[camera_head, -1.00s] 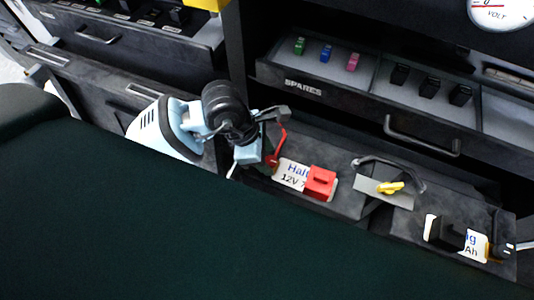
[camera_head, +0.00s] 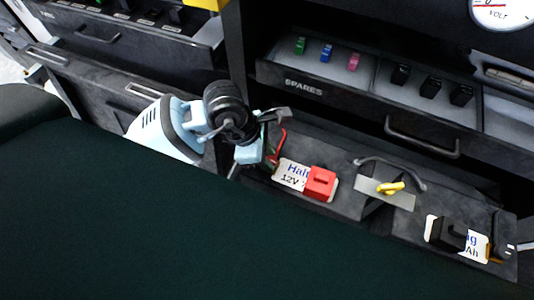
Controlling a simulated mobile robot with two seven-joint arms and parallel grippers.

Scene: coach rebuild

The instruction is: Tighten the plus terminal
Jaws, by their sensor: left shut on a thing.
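The battery (camera_head: 350,205) sits low in the drawer bay, with a white label on its left part. A red cap (camera_head: 319,183) stands on it beside the label. A red cable (camera_head: 279,147) runs down to the plus terminal end at its left. My left gripper (camera_head: 262,155) is at that end, left of the red cap. It is shut on a part there, seemingly the plus terminal, which the gripper's light blue and dark parts hide. My right gripper is not in view.
A black cap (camera_head: 445,233) stands at the battery's right end. A yellow knob (camera_head: 390,187) sits on a metal strap (camera_head: 370,185) in the middle. An open spares drawer (camera_head: 300,80) with fuses and black parts overhangs behind. A dark green surface (camera_head: 200,235) fills the foreground.

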